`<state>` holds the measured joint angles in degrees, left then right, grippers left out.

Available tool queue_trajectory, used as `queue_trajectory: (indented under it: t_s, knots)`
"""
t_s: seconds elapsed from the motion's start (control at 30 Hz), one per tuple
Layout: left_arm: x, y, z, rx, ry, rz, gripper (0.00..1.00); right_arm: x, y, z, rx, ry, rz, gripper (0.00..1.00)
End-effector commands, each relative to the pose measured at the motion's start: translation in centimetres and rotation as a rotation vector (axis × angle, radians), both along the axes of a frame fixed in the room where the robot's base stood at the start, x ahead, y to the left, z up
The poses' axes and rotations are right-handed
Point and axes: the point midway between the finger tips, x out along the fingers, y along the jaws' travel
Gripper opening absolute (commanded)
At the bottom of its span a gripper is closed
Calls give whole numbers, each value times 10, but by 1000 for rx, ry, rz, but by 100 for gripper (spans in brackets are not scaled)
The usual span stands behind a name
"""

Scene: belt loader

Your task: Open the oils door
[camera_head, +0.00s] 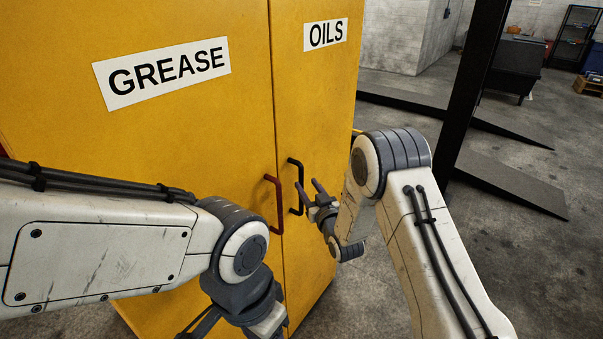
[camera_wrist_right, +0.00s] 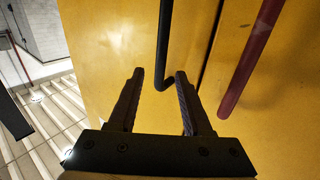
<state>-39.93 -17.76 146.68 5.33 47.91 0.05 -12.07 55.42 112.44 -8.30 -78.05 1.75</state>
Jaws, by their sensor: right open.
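The yellow oils door (camera_head: 312,110) carries an OILS label (camera_head: 325,34) and stands closed, level with the grease door. Its black handle (camera_head: 293,172) is a vertical bar near the seam; the same handle shows in the right wrist view (camera_wrist_right: 165,40). My right gripper (camera_head: 308,186) is open beside the black handle. In the right wrist view, the handle's lower end lies in the gap between the fingertips (camera_wrist_right: 159,74); I cannot tell how deep it sits, and the fingers are not closed on it. My left arm reaches in from the left, its fingers out of view.
The grease door (camera_head: 140,130) with its dark red handle (camera_head: 276,205) is just left of the seam; this handle also shows in the right wrist view (camera_wrist_right: 250,60). A black post (camera_head: 468,110) and grey ramps (camera_head: 510,185) stand right of the cabinet, with open floor between.

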Motion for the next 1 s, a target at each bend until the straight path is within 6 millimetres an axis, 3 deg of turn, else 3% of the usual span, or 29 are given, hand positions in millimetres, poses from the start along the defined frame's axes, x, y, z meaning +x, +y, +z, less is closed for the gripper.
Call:
queue_trajectory:
  t_s: [0.3,0.77,0.9,1.0]
  knots:
    - [0,0,19,0,0,1,50,43,17,1,0,1,2,50]
    - [0,0,21,0,0,1,50,53,21,0,-1,2,1,50]
    - [0,0,21,0,0,1,50,53,20,0,0,1,1,0]
    - [0,0,21,0,0,1,50,53,20,0,0,1,1,0]
